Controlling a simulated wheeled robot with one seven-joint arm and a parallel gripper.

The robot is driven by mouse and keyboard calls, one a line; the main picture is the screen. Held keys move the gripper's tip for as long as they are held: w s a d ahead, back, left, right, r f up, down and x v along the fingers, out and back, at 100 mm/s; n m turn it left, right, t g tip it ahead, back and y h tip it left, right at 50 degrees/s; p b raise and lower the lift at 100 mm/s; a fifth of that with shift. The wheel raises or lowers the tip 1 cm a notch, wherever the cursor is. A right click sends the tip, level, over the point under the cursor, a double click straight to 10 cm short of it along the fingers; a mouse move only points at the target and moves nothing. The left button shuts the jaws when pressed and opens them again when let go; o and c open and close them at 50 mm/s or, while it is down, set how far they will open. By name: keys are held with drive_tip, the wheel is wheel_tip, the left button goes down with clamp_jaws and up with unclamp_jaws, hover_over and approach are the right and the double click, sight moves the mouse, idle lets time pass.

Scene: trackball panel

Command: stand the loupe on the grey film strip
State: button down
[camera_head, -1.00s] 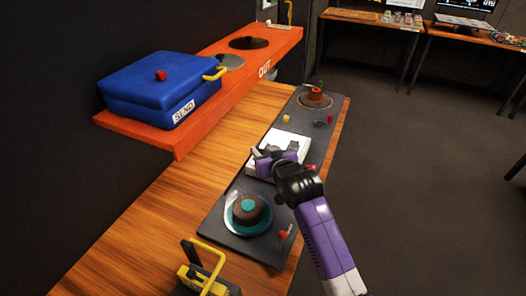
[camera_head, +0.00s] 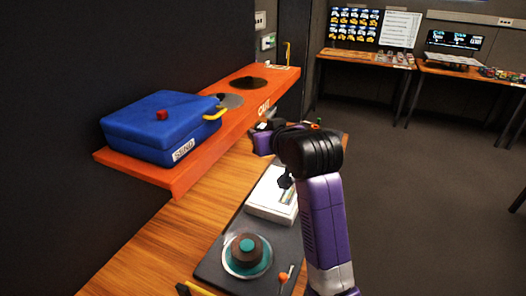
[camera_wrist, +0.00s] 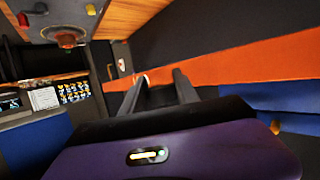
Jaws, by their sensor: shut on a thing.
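My gripper (camera_head: 268,134) is raised above the far part of the panel, near the orange shelf. It is shut on a small dark thing, which looks like the loupe (camera_wrist: 157,97); the fingers and the dim light hide most of its shape. The white light box (camera_head: 262,205) stands on the dark panel below and nearer. A narrow grey strip (camera_head: 288,194), apparently the film strip, lies on its top, partly behind my arm. A small dark shape (camera_head: 285,181) shows there too, too unclear to name.
The orange shelf (camera_head: 284,86) with the blue case (camera_head: 155,125) runs along the left, close to my gripper. A teal-and-brown trackball (camera_head: 247,252) and a small orange-tipped lever (camera_head: 284,278) are on the near panel. My arm hides much of the far panel.

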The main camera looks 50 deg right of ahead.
drive_tip(key=s+d+b, duration=0.1)
drive_tip(key=s+d, duration=0.4)
drive_tip(key=s, duration=0.1)
hover_over(288, 195)
wheel_tip(288, 195, down, 13)
drive_tip(key=shift+f, duration=2.75)
drive_tip(key=shift+f+b, duration=0.2)
drive_tip(key=shift+b, duration=0.1)
drive_tip(key=c, duration=0.9)
unclamp_jaws()
drive_tip(key=shift+r, duration=0.1)
